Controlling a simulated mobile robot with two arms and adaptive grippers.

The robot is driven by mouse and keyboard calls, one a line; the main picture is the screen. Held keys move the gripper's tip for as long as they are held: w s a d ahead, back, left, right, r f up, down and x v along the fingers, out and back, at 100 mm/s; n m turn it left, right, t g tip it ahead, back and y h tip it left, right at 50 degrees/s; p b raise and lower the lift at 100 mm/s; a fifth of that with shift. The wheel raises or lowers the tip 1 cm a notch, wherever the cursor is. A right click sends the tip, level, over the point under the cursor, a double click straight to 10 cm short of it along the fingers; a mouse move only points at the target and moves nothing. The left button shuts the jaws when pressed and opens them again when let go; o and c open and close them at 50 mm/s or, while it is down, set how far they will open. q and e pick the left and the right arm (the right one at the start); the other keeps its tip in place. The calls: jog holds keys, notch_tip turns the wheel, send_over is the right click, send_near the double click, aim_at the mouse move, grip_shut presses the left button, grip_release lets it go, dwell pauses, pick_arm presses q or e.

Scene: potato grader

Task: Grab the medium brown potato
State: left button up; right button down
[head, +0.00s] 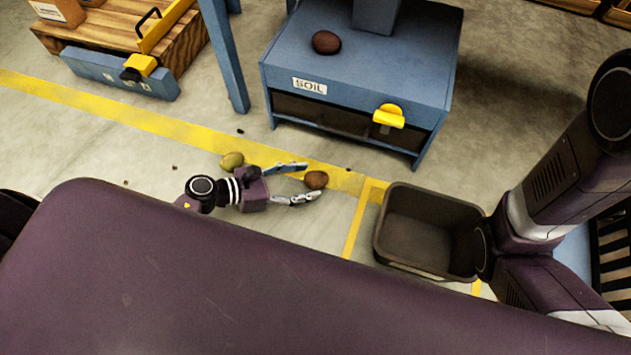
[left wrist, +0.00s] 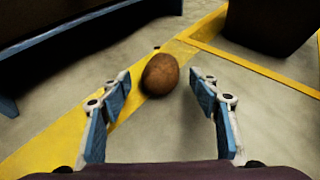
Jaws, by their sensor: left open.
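A brown potato (head: 316,180) lies on the floor at the yellow line, just beyond the fingertips of my left gripper. It also shows in the left wrist view (left wrist: 160,74), ahead of and roughly between the two fingers. My left gripper (head: 306,183) is open and empty, low near the floor, pointing right; its fingers also show in the left wrist view (left wrist: 160,86). Another darker reddish-brown potato (head: 326,42) lies on top of the blue soil cabinet. A yellow-green potato (head: 232,161) lies on the floor behind the left wrist. My right gripper is not seen.
A dark open bin (head: 388,240) stands on the floor to the right of the brown potato. The blue cabinet (head: 420,85) with a SOIL label and yellow handle stands behind it. A wooden pallet (head: 110,38) is at the top left. Small dark clods lie on the floor.

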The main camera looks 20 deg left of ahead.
pick_arm(q)
jog(key=shift+w+d+f, duration=0.3)
jog(key=shift+w+d, duration=0.1)
jog(key=shift+d, duration=0.15)
jog(key=shift+c, duration=0.7)
jog(key=c, duration=1.2)
jog(key=shift+o, duration=0.2)
jog(key=shift+r, duration=0.1)
